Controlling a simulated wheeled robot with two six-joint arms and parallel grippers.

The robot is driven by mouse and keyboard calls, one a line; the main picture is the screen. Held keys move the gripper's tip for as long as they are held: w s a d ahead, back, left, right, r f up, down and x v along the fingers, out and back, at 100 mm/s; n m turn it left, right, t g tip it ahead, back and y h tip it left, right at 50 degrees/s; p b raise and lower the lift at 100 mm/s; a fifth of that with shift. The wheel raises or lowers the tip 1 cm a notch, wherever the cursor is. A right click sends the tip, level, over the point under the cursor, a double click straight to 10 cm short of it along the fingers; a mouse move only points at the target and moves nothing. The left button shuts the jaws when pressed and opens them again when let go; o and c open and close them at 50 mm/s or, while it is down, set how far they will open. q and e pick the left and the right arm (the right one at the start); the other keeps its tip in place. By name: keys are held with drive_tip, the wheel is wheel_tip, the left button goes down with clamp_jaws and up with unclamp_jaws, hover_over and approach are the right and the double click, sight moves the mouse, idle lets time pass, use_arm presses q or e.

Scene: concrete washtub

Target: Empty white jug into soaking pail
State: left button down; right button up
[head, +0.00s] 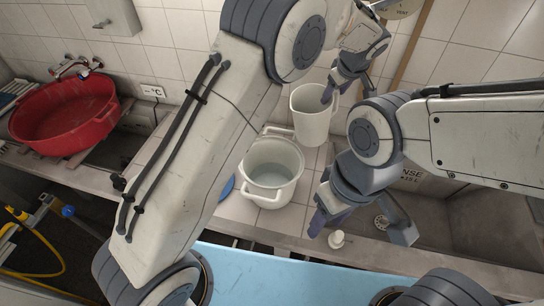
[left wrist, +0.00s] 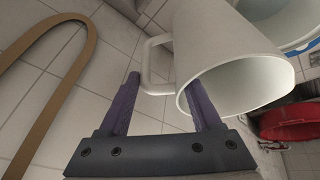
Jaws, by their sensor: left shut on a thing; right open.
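The white jug (head: 312,118) is off to the upper right of the soaking pail (head: 250,195) in the head view, close to upright and not over it. My left gripper (head: 336,90) is shut on the jug's handle; the left wrist view shows the handle (left wrist: 157,62) between the purple fingers (left wrist: 168,88). The jug's mouth and pale inner wall (left wrist: 235,88) show there, but I cannot tell how much it holds. The pail is white with two handles and has pale liquid in it. My right gripper (head: 358,222) is open and empty, right of the pail.
A red tub (head: 65,118) stands at the left, below a wall tap (head: 75,66). A blue disc (head: 227,187) lies left of the pail, partly hidden by my arm. A white stopper (head: 336,239) sits near the counter's front. A sink basin (head: 455,215) is at the right.

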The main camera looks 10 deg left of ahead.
use_arm(q)
drive_tip(key=shift+g+y, duration=0.6)
drive_tip(key=shift+g, duration=0.1)
wheel_tip(320, 180, up, 5)
drive_tip(key=p, duration=0.8)
drive_tip(key=shift+f+p, duration=0.15)
drive_tip(key=shift+p, duration=0.25)
